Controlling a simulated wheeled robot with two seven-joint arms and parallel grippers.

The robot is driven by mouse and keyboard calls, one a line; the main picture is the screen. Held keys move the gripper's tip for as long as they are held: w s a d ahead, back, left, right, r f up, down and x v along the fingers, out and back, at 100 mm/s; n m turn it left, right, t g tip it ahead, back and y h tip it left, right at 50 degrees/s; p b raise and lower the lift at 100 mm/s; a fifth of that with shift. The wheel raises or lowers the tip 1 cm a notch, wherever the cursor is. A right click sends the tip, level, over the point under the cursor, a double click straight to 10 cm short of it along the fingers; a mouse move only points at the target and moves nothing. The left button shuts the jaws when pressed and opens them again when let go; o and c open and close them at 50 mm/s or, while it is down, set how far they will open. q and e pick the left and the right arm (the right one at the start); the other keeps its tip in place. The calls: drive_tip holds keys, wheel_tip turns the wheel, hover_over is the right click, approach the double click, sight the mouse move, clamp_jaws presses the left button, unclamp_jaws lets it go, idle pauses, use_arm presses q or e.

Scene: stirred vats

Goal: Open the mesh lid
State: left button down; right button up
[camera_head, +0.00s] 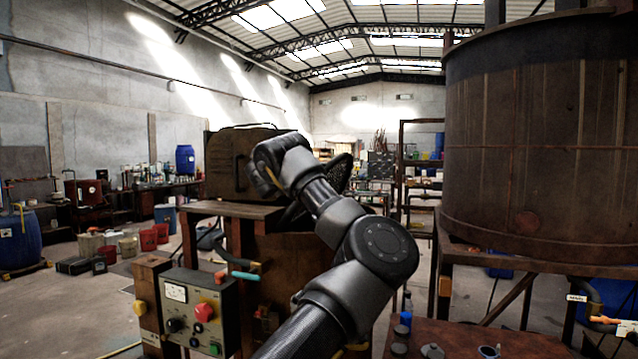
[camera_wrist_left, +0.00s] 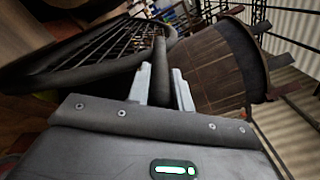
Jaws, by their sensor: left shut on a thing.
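The mesh lid (camera_wrist_left: 95,52) has a thick black rim and dark parallel bars; it fills the upper left of the left wrist view. In the head view part of it (camera_head: 341,173) shows as dark mesh behind my left arm, and it looks tilted up. My left gripper (camera_wrist_left: 162,84) has its two pale fingers on either side of a dark bar (camera_wrist_left: 160,63) that joins the lid's rim, and is shut on it. In the head view my left arm hides these fingers and much of the lid. My right gripper is in neither view.
A control box (camera_head: 203,312) with a red knob stands at lower left, in front of a rusty vat frame (camera_head: 240,240). A large brown tank (camera_head: 540,140) stands on the right. A brown bench (camera_head: 470,338) with small bottles is at lower right.

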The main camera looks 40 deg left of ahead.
use_arm(q)
drive_tip(key=shift+s+a+r+n, duration=0.35)
drive_tip(key=shift+a+n, duration=0.15)
drive_tip(key=shift+a, duration=0.2)
drive_tip(key=shift+s+a+r+n, duration=0.3)
drive_tip(key=shift+a+n, duration=0.2)
drive_tip(key=shift+a, duration=0.25)
drive_tip(key=shift+s+a+r+n, duration=0.3)
drive_tip(key=shift+a+n, duration=0.2)
drive_tip(key=shift+a, duration=0.2)
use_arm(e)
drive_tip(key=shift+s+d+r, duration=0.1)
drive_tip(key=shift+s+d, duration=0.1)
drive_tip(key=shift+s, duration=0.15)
use_arm(q)
drive_tip(key=shift+s, duration=0.1)
